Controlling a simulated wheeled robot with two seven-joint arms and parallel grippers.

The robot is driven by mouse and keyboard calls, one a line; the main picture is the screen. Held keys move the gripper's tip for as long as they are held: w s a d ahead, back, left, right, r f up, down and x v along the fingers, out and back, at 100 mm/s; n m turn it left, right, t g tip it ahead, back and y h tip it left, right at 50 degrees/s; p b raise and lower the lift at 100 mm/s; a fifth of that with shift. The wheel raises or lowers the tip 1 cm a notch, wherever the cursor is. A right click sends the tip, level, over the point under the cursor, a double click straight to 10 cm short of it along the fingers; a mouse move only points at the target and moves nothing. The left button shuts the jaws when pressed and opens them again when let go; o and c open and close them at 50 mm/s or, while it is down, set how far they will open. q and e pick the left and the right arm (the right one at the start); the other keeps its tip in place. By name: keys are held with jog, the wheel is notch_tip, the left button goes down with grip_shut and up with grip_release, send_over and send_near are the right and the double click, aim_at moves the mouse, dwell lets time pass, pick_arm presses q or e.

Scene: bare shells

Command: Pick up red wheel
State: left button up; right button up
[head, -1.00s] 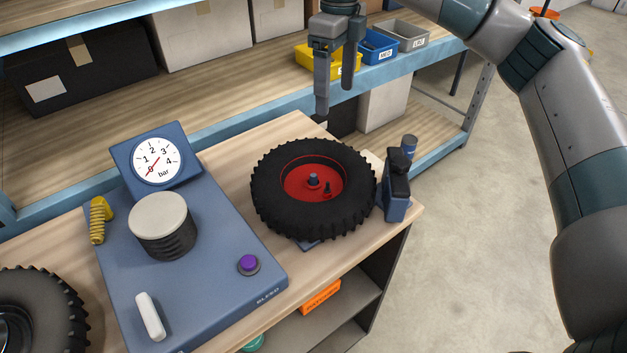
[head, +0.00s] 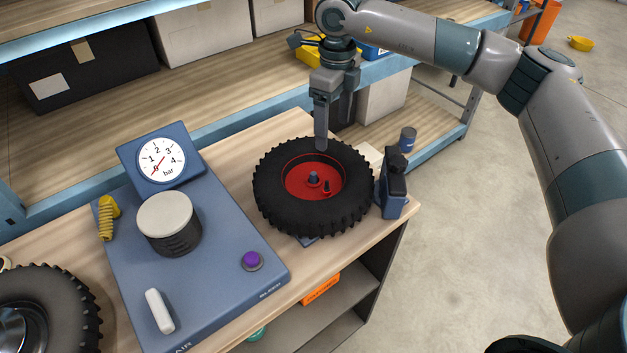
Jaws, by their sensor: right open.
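The red wheel is a black knobbly tyre with a red hub (head: 300,184); it lies flat near the right end of the wooden bench. Its hub has a dark centre post and a small valve. My right gripper (head: 333,138) points down over the far rim of the tyre, with its jaws open. The near finger overlaps the tyre's far edge in the picture; the other finger is partly hidden behind it. Whether a finger touches the tyre, I cannot tell. My left gripper is not in view.
Another wheel (head: 65,305) is at the lower left. A shelf with bins runs behind.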

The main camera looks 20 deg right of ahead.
aim_at(334, 145)
jog(key=shift+s+d+f+p, duration=0.1)
jog(key=shift+d+f+p, duration=0.05)
jog(key=shift+f+p, duration=0.65)
notch_tip(334, 145, down, 3)
jog(key=shift+s+d+r+p, duration=0.1)
jog(key=shift+r+p, duration=0.05)
jog(key=shift+p, duration=0.7)
jog(key=shift+f, duration=0.45)
jog(key=c, duration=1.6)
jog(key=shift+c, duration=0.2)
jog(key=shift+r, duration=0.15)
